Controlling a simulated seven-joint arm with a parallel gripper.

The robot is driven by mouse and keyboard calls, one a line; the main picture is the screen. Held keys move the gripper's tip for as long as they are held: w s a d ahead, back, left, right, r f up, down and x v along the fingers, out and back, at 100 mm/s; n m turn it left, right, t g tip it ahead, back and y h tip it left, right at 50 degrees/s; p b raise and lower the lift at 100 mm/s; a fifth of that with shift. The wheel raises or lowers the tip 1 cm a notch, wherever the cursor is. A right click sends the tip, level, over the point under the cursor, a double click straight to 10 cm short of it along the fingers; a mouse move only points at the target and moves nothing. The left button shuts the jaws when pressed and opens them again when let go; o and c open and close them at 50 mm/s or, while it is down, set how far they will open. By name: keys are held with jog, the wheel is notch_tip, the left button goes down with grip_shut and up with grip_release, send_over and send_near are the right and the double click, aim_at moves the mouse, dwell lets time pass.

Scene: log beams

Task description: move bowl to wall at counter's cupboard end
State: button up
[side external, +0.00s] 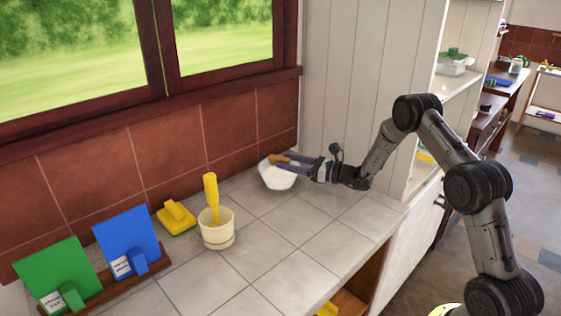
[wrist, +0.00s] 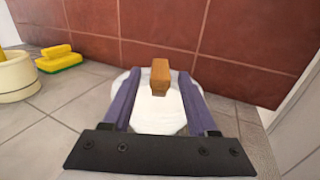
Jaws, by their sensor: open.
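The white bowl (side external: 277,177) sits on the tiled counter near the red tiled wall, close to the corner with the white panelled wall. It also shows in the wrist view (wrist: 158,122), with a wooden-coloured block-like piece (wrist: 160,75) above it, perhaps a handle end. My gripper (side external: 284,162) is over the bowl, coming from the right. In the wrist view the two purple fingers (wrist: 160,85) are spread apart, one on each side of the bowl's middle. I cannot tell whether they touch the bowl.
A cream pot (side external: 217,229) with a yellow utensil (side external: 211,192) stands left of the bowl, beside a yellow sponge-like brush (side external: 176,217). Blue (side external: 127,240) and green (side external: 56,272) boards stand in a rack at far left. The counter's front middle is clear.

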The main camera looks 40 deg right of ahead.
jog(key=v, duration=0.8)
jog(key=shift+s+d, duration=0.1)
jog(key=shift+s, duration=0.2)
jog(key=s+a+r+n+g+y, duration=0.2)
jog(key=a+r+n+g+y, duration=0.15)
jog(key=a, duration=0.35)
jog(key=s+a+r+n+g+y, duration=0.2)
jog(key=s+a+r+n, duration=0.15)
jog(key=a+n, duration=0.2)
jog(key=s+a+r+n+g+h, duration=0.2)
jog(key=s+a+r+n+g, duration=0.2)
jog(key=s+a+n+g, duration=0.5)
jog(key=s+n+h, duration=0.5)
jog(key=s+n, duration=0.2)
jog(key=s, duration=0.8)
jog(key=s+d+r+n+t+h, duration=0.1)
jog(key=s+d+n+t+h, duration=0.2)
jog(key=s+d+n+h, duration=0.2)
jog(key=shift+s+d+r+n, duration=0.25)
jog(key=shift+s+d+n, duration=0.25)
jog(key=shift+n, duration=0.3)
jog(key=shift+t, duration=0.25)
